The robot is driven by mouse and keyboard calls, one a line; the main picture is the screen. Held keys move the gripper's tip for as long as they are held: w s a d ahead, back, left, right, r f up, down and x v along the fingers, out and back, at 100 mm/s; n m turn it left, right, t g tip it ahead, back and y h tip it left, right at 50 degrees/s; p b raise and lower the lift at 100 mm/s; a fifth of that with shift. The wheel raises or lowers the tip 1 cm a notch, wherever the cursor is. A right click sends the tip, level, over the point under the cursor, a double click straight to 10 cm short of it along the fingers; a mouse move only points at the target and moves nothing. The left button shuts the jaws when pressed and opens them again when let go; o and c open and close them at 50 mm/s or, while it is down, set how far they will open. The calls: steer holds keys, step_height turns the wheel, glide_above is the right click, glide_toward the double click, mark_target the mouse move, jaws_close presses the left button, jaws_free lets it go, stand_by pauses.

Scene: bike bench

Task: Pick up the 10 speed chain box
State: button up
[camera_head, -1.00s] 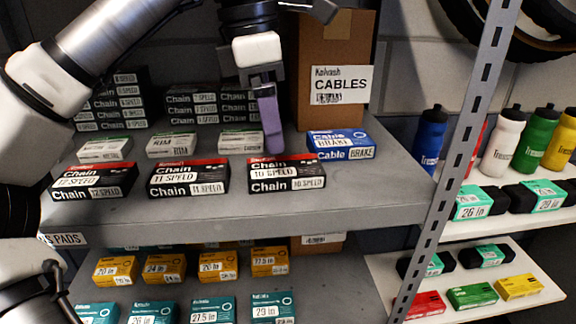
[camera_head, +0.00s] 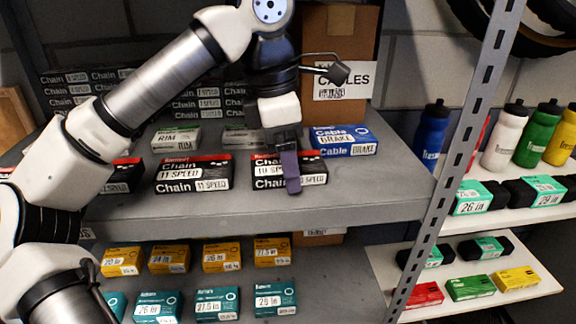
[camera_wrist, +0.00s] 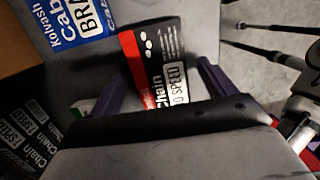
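The 10 speed chain box (camera_head: 316,172), black with a red top edge and a white label, lies at the front of the upper shelf. My gripper (camera_head: 291,178) is over it, with one purple finger in front of its label face; the other finger is hidden in the head view. In the wrist view, the box (camera_wrist: 158,62) shows between my gripper's two purple fingers (camera_wrist: 160,72). They are spread apart, one on either side of it, and I see no clear contact. The box still rests on the shelf.
The 11 speed chain box (camera_head: 193,178) lies close on the left. A blue brake cable box (camera_head: 343,142) lies behind on the right, with a rim box (camera_head: 175,138) behind left. A slotted metal upright (camera_head: 455,150) stands right. The shelf's front strip (camera_head: 250,207) is clear.

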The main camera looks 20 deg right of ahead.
steer(key=c, duration=1.2)
steer(key=shift+r, duration=0.1)
